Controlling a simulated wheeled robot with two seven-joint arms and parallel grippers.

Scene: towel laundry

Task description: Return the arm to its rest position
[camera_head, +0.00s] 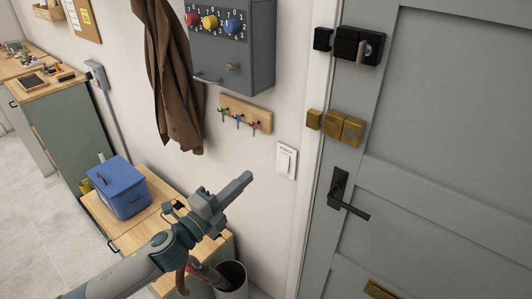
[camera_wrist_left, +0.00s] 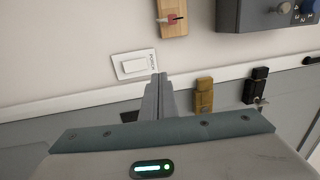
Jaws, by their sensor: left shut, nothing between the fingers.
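My left arm comes in from the lower left of the head view, and its gripper (camera_head: 238,187) is raised in front of the wall, pointing up and to the right. The fingers are shut together with nothing between them. The shut fingers also show in the left wrist view (camera_wrist_left: 157,95), just below and right of the white wall switch (camera_wrist_left: 134,64). In the head view this switch (camera_head: 286,161) is right of the fingertips, with a visible space between them in the picture. My right gripper is in neither view.
A grey door with a black handle (camera_head: 345,196) and brass lock (camera_head: 345,128) stands at the right. A key rack (camera_head: 246,112), a grey box with colored knobs (camera_head: 232,50) and a brown coat (camera_head: 172,75) hang on the wall. A blue box (camera_head: 121,188) sits on a low cabinet near my arm.

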